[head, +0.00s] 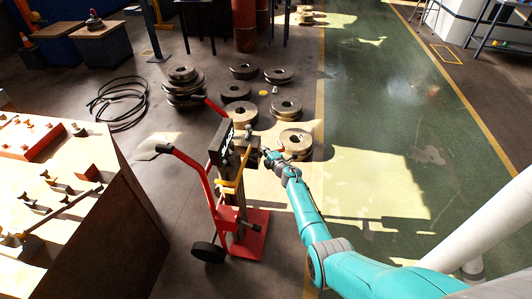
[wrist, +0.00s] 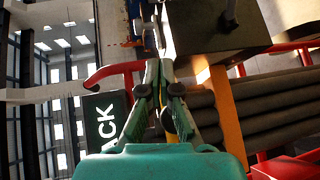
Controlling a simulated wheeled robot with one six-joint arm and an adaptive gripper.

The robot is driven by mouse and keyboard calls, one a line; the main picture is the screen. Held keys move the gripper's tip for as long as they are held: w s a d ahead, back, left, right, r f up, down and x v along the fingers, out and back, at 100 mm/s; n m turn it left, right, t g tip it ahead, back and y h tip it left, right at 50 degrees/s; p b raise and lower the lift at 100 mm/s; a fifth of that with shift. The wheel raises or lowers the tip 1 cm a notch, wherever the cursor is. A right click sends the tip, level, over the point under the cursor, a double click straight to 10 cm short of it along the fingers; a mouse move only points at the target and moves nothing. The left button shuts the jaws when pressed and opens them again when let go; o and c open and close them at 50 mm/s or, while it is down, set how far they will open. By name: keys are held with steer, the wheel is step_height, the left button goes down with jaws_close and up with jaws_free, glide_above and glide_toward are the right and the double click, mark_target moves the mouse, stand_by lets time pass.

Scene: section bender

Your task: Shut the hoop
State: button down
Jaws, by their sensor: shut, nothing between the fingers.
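The hoop appears to be the yellow bar (head: 231,186) on the red hand truck (head: 262,222) in the head view. In the wrist view a yellow-orange bar (wrist: 226,112) crosses several dark round bars (wrist: 262,105), just right of my fingers. Whether the hoop is open or latched I cannot tell. My gripper (head: 266,153) is at the right side of the truck's upper part. In the wrist view my gripper (wrist: 160,68) has its fingertips together, with nothing held. A dark block (wrist: 215,25) lies beyond the fingertips; contact is unclear.
A black sign (wrist: 105,120) with white letters is left of my fingers. Stacked metal rollers (head: 183,85) and single rollers (head: 296,142) lie on the floor behind the truck. A bench (head: 65,225) with tools stands left. The green floor (head: 400,120) at right is clear.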

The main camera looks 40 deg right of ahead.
steer(key=s+d+r, duration=0.2)
steer(key=s+d, duration=0.4)
steer(key=s, duration=0.2)
steer(key=shift+s+d+r, duration=0.15)
steer(key=shift+s+d, duration=0.1)
steer(key=shift+s, duration=0.05)
steer(key=s+a+f+m+t, duration=0.1)
steer(key=s+a+f, duration=0.15)
steer(key=a, duration=0.75)
steer(key=s+a+f+m, duration=0.2)
steer(key=s+a, duration=0.2)
steer(key=a, duration=0.5)
steer(key=s+a+m+y, duration=0.2)
steer(key=s+a+m, duration=0.1)
steer(key=s+a, duration=1.05)
steer(key=s+a+r+m, duration=0.2)
steer(key=s+a+r, duration=0.2)
steer(key=s+a, duration=0.25)
steer(key=s+a+r+m, duration=0.25)
steer(key=s+a, duration=0.25)
steer(key=s, duration=0.3)
steer(key=s+a+r+m+g+y, duration=0.1)
steer(key=s+a+r+m+y, duration=0.1)
steer(key=s+r, duration=1.1)
step_height(320, 180, up, 2)
steer(key=shift+s+a+m+y, duration=0.35)
steer(key=shift+a+m, duration=0.4)
steer(key=shift+m, duration=0.3)
